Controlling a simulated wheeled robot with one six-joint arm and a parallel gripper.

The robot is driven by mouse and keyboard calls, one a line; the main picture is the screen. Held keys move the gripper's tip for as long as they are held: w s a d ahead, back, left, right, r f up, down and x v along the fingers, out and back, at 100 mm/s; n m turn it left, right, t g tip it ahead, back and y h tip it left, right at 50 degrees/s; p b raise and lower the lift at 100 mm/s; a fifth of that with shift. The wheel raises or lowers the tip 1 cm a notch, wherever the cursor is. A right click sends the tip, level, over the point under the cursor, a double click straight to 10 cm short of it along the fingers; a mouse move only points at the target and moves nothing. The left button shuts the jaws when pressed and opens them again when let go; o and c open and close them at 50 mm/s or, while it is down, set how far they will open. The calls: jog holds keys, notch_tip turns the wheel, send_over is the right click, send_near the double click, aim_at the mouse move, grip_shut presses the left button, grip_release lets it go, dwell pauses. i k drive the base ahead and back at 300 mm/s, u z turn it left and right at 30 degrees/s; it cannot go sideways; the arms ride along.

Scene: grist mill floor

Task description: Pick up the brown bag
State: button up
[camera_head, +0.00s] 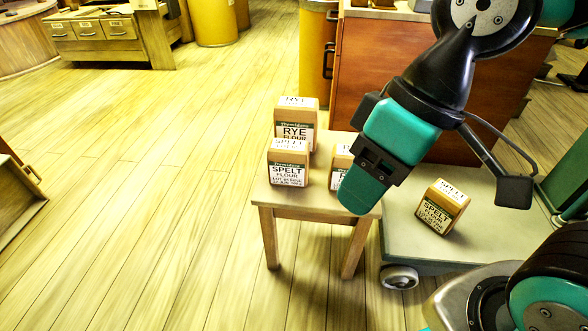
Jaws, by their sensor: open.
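Several brown flour bags with white and green labels are in view. A spelt bag (442,208) stands slightly turned on a low grey-green platform (420,245). On a small wooden stool (300,208) are another spelt bag (288,163), a rye bag (296,130) behind it and a third bag (340,168), partly hidden by my gripper. My gripper (436,195) is open and empty. Its teal finger hangs in front of the stool's right side, and its black finger shows to the right, over the platform. Its height above the bags is hard to tell.
A wooden cabinet (405,75) stands behind the stool and platform. The platform has a wheel (399,277). Yellow barrels (209,22) and a drawer unit (100,38) stand at the back. The plank floor (130,200) at left is clear.

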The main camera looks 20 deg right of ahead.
aim_at(288, 159)
jog(key=u, duration=0.5)
jog(key=k, duration=1.3)
jog(key=u, duration=0.6)
jog(key=i, duration=1.25)
jog(key=z, duration=0.9)
jog(key=i, duration=0.4)
jog(key=z, duration=0.35)
